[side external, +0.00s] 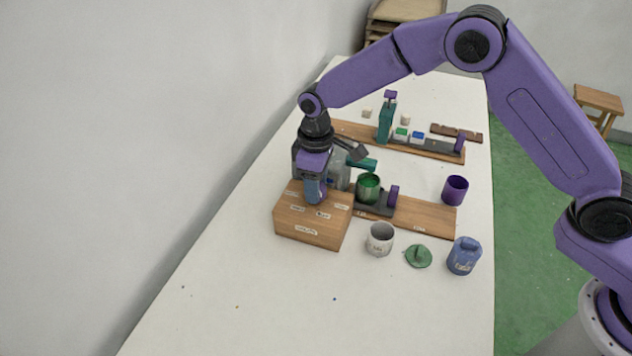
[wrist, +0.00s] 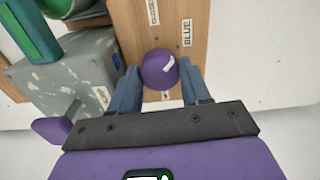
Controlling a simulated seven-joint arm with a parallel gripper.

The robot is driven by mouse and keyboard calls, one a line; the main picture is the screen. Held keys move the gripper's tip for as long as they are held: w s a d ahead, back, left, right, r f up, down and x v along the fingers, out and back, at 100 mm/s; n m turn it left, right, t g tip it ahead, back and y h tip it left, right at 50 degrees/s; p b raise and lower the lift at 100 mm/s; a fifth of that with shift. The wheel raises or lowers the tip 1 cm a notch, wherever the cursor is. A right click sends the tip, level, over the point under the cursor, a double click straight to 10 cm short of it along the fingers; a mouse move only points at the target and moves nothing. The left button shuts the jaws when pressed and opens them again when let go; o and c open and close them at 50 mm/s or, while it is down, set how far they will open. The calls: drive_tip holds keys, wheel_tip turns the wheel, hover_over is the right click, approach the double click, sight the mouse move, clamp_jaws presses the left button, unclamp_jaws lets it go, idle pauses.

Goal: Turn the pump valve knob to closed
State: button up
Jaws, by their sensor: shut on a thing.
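The valve knob (wrist: 160,69) is a round purple dial with a white pointer mark, on top of a wooden box (side external: 310,228). In the wrist view my gripper (wrist: 160,85) has its blue fingers on both sides of the knob, shut on it. The white mark points up and right, roughly towards a label reading "BLUE" (wrist: 187,33). Another label (wrist: 153,12), partly cut off at the top edge, is hard to read. In the side view my gripper (side external: 315,196) comes straight down on the box and hides the knob.
A grey pump housing (wrist: 65,75) stands close beside the box. A green pot (side external: 369,188) sits by it on a wooden board (side external: 425,216). A white cup (side external: 380,239), green lid (side external: 418,256), blue jug (side external: 464,256) and purple cup (side external: 455,190) stand right. The front table is mostly clear.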

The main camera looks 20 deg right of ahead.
drive_tip(key=n, duration=0.4)
drive_tip(key=shift+n, duration=2.1)
drive_tip(key=o, duration=1.1)
drive_tip(key=shift+c, duration=0.2)
drive_tip(key=shift+r, duration=0.15)
wheel_tip(320, 180, up, 17)
drive_tip(key=shift+r, duration=0.15)
